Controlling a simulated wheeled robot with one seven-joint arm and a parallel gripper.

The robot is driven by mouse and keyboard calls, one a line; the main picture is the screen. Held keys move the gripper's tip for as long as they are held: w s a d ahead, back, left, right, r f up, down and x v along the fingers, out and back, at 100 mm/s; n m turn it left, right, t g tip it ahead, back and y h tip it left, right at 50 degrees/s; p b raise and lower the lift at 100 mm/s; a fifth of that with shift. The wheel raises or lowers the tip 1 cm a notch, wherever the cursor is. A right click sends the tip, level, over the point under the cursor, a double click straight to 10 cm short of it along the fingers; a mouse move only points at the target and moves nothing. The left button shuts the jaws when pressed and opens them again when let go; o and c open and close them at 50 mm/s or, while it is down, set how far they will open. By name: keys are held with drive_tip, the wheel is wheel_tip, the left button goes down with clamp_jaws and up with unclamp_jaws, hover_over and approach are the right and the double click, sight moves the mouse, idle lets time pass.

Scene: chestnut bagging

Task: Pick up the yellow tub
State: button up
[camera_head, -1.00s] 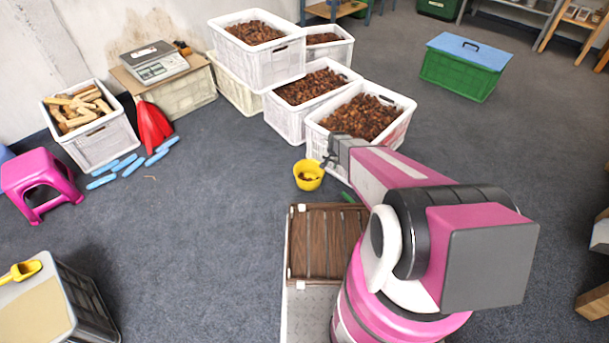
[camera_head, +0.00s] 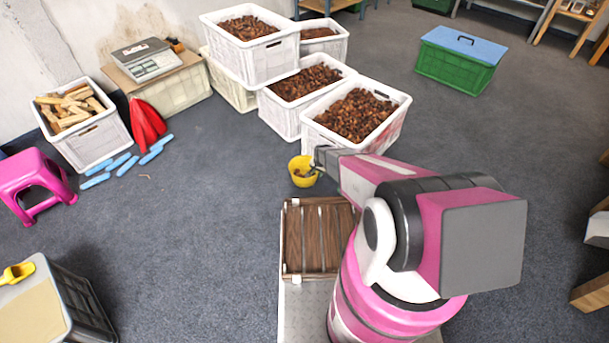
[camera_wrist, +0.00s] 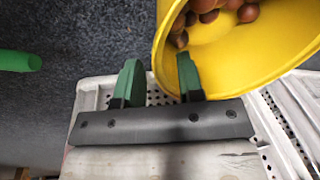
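The yellow tub (camera_head: 299,178) stands on the floor in front of the chestnut crates, with a few chestnuts in it. In the wrist view the tub (camera_wrist: 245,55) fills the upper right, its open mouth facing the camera. My gripper (camera_head: 315,172) is at the tub's right rim in the head view. In the wrist view my gripper (camera_wrist: 158,80) has its two green fingers apart, one outside the tub wall and one over the inside, with the rim between them. The fingers do not look closed on the wall. The fingertips are hardly visible in the head view.
White crates of chestnuts (camera_head: 397,118) stand just behind the tub. A slatted brown rack (camera_head: 288,240) lies in front of it. A green object (camera_wrist: 18,61) shows at the wrist view's left.

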drive_tip(key=f, duration=0.4)
drive_tip(key=shift+w+a, duration=0.3)
drive_tip(key=shift+w, duration=0.1)
drive_tip(key=shift+r, duration=0.1)
clamp_jaws()
drive_tip(key=shift+r, duration=0.1)
